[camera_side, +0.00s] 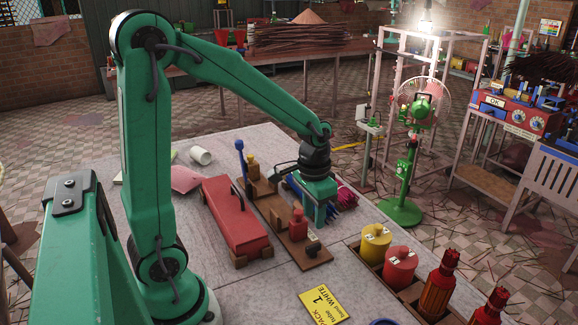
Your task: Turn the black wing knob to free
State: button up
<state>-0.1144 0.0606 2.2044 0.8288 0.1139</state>
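A small dark knob (313,245), which looks like the black wing knob, sits near the front end of a brown wooden board (318,260). Its wings are too small to make out. A red fitting (298,226) stands on the same board just left of the knob. My gripper (322,221) points down, above and slightly behind the knob in this view, and appears apart from it. Its fingers are small and partly hidden, so their opening does not show clearly.
A red box (234,218) lies left of the board. A blue-topped lever (240,146) stands at the board's back. Yellow (375,245) and red (400,268) canisters stand in a tray to the right. A yellow card (325,306) lies in front. A purple bundle (344,196) is behind my gripper.

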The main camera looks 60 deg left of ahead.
aim_at(314, 245)
jog(key=shift+w+a+f+g, duration=0.15)
jog(key=shift+w+f, duration=0.05)
jog(key=shift+f, duration=0.35)
jog(key=shift+w+a+f+g, duration=0.1)
jog(key=shift+w+f+g, duration=0.1)
jog(key=shift+f, duration=0.35)
jog(key=shift+f, duration=3.9)
grip_shut()
